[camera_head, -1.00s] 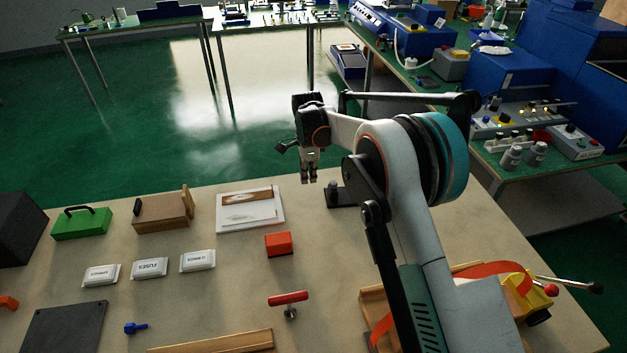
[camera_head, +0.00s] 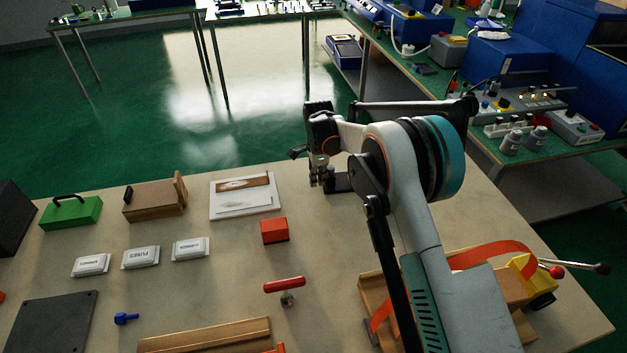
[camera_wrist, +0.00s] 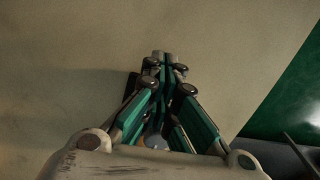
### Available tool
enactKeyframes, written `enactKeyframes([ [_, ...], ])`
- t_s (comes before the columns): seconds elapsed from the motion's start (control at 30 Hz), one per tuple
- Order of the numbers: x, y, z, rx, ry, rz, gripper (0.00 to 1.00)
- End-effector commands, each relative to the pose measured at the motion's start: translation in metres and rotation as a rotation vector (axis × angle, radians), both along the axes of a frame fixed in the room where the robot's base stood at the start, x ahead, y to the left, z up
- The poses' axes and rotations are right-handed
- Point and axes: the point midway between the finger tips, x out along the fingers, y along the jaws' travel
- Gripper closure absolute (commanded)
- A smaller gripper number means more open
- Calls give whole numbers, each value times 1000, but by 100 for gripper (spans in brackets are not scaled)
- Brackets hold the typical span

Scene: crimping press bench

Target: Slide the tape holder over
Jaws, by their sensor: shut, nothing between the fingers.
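No part is plainly marked as the tape holder. The likeliest is the wooden frame (camera_head: 373,290) at the lower right, with a red-orange band (camera_head: 490,253) looped over it and a yellow part (camera_head: 522,282) at its right end; my arm hides its middle. My gripper (camera_head: 316,183) points down near the far table edge, well away from that frame and just left of a small black base (camera_head: 340,183). In the wrist view my gripper (camera_wrist: 163,55) is shut and empty, its fingertips together over bare tabletop.
A white tray (camera_head: 222,205), a red block (camera_head: 274,231) and a red-handled tool (camera_head: 284,285) stand left of my arm. White fuse boxes (camera_head: 141,258), a green case (camera_head: 70,213) and a dark plate (camera_head: 48,325) lie farther left. Bare tabletop lies between them.

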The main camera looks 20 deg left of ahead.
Motion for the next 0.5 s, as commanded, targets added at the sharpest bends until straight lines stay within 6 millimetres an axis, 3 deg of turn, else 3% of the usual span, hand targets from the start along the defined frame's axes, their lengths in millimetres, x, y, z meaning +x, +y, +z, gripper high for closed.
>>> enactKeyframes([
  [0.27,7,-11,0,0,0,-3,100],
  [0.5,43,-70,0,-1,-1,-6,100],
])
